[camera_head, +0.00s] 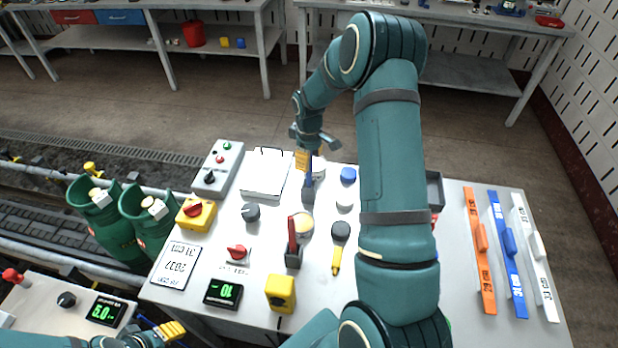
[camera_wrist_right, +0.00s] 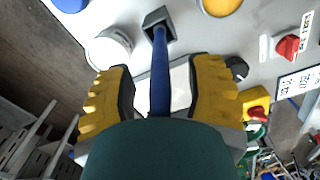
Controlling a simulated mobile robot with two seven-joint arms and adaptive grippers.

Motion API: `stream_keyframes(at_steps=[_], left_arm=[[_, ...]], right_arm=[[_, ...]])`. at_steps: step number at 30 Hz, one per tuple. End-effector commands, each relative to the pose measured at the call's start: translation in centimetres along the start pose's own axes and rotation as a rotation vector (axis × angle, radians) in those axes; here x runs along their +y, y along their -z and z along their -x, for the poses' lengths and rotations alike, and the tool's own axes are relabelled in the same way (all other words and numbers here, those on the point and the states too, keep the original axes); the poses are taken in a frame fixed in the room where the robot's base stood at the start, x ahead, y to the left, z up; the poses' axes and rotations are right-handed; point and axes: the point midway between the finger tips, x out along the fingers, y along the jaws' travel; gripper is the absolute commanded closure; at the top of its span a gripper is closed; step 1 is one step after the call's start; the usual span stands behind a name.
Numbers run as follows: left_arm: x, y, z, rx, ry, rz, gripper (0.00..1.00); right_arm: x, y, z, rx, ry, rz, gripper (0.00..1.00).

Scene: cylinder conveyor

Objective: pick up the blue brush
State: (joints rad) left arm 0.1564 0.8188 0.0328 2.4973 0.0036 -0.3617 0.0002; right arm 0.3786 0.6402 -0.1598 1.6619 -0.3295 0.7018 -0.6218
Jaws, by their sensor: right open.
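The blue brush (camera_head: 309,181) stands upright on the white table, as a slim blue handle with a grey block at its lower end. In the right wrist view, the blue handle (camera_wrist_right: 159,70) lies between the two yellow fingers of my right gripper (camera_wrist_right: 162,92), with a visible gap on each side. The gripper (camera_head: 303,158) is open at the handle's upper part in the head view. My left gripper (camera_head: 174,329) is at the bottom left, away from the brush; its finger gap is not clear.
A red lever (camera_head: 292,240) stands in front of the brush. Orange (camera_head: 480,260), blue (camera_head: 509,255) and white (camera_head: 537,257) strips lie at the right.

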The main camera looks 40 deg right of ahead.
Motion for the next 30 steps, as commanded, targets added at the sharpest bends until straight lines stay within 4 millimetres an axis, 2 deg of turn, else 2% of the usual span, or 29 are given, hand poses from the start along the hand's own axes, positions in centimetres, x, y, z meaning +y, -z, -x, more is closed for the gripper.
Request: stream_keyframes(at_steps=[4, 8, 9, 23, 26, 30], left_arm=[[0.0, 0.0, 0.0, 0.0, 0.0, 0.0, 0.56], [0.0, 0.0, 0.0, 0.0, 0.0, 0.0, 0.56], [0.0, 0.0, 0.0, 0.0, 0.0, 0.0, 0.56], [0.0, 0.0, 0.0, 0.0, 0.0, 0.0, 0.56], [0.0, 0.0, -0.1, 0.0, 0.0, 0.0, 0.56], [0.0, 0.0, -0.1, 0.0, 0.0, 0.0, 0.56]], right_arm=[[0.0, 0.0, 0.0, 0.0, 0.0, 0.0, 0.48], [0.0, 0.0, 0.0, 0.0, 0.0, 0.0, 0.94], [0.0, 0.0, 0.0, 0.0, 0.0, 0.0, 1.0], [0.0, 0.1, 0.4, 0.001, -0.001, 0.001, 1.0], [0.1, 0.1, 1.5, 0.003, -0.003, 0.001, 1.0], [0.1, 0.1, 4.1, 0.004, -0.004, 0.001, 1.0]])
